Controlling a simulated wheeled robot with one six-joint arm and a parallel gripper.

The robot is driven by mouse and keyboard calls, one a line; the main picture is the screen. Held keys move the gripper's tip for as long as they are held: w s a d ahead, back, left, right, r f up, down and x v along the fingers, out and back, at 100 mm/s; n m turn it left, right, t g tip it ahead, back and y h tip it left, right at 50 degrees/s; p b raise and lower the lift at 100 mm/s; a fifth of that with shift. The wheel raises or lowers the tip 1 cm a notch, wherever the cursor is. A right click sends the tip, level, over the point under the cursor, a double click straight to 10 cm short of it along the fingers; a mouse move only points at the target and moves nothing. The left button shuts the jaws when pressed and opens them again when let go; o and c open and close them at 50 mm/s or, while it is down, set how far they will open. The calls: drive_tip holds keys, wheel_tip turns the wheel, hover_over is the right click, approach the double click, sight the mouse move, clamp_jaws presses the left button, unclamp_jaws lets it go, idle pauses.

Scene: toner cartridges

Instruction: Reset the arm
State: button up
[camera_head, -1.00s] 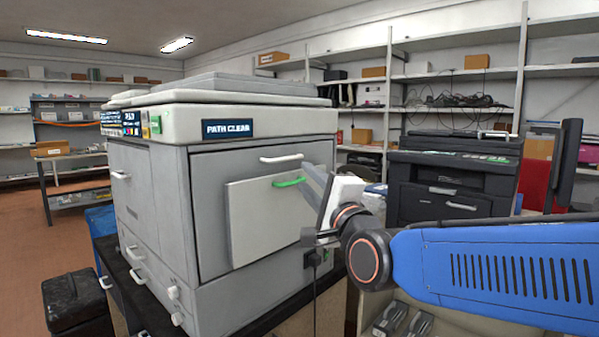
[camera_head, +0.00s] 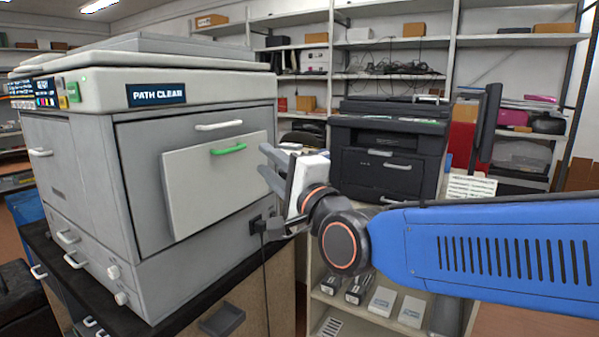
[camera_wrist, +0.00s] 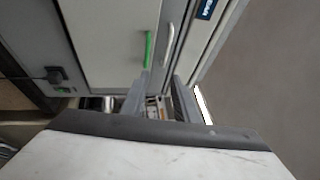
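My gripper (camera_head: 266,163) is in front of the large grey copier (camera_head: 190,85), just right of its front face. Its two fingers stand apart with nothing seen between them. In the wrist view my gripper (camera_wrist: 160,88) points toward the copier front. The copier's light panel (camera_head: 215,190) stands out slightly tilted from the front and bears a green handle (camera_head: 229,149). The green handle also shows in the wrist view (camera_wrist: 149,48), ahead of the fingers. The fingers look apart from the handle. The copier's label (camera_head: 157,94) reads "PATH CLEAR".
A black printer (camera_head: 385,150) stands behind my arm. Boxed cartridges (camera_head: 383,301) lie on a low shelf below my arm. A black plug and cable (camera_head: 259,225) are at the copier's lower right. Shelves (camera_head: 420,42) line the back wall.

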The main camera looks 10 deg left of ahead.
drive_tip(key=d+f+n+g+h, duration=0.2)
drive_tip(key=d+f+n+h, duration=0.15)
drive_tip(key=d+f, duration=0.75)
drive_tip(key=d+f+n+g+h, duration=0.2)
drive_tip(key=d+f+h, duration=0.4)
drive_tip(key=d, duration=0.9)
drive_tip(key=s+d+f+n+g+h, duration=0.4)
drive_tip(key=s+d+f+g, duration=0.2)
drive_tip(key=s+d+f, duration=0.9)
drive_tip(key=s+d, duration=0.3)
drive_tip(key=shift+s+d, duration=0.15)
drive_tip(key=shift+s, duration=0.15)
